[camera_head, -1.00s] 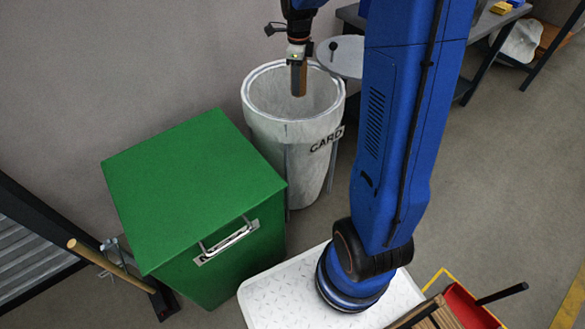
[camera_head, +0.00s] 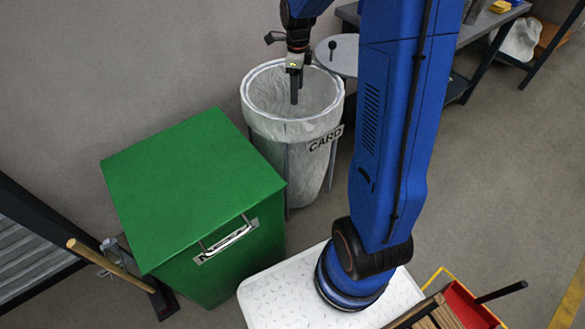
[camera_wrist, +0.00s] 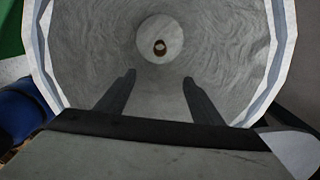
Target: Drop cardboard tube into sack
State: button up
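The sack (camera_head: 296,128) is a tall pale liner in a round stand with a "CARD" label, open at the top. My gripper (camera_head: 294,100) points down into its mouth. In the wrist view the two fingers of my gripper (camera_wrist: 157,82) are apart with nothing between them. In the head view the sack's wall hides the tube.
A green lidded bin (camera_head: 195,185) with a metal handle stands left of the sack, close to it. A round grey lid (camera_head: 338,55) is behind the sack at right. A workbench (camera_head: 478,35) stands at the back right. A wooden pole (camera_head: 110,265) leans at far left.

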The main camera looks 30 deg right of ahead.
notch_tip(320, 180, up, 18)
jog(key=shift+f, duration=0.25)
dwell(0.4)
dwell(0.3)
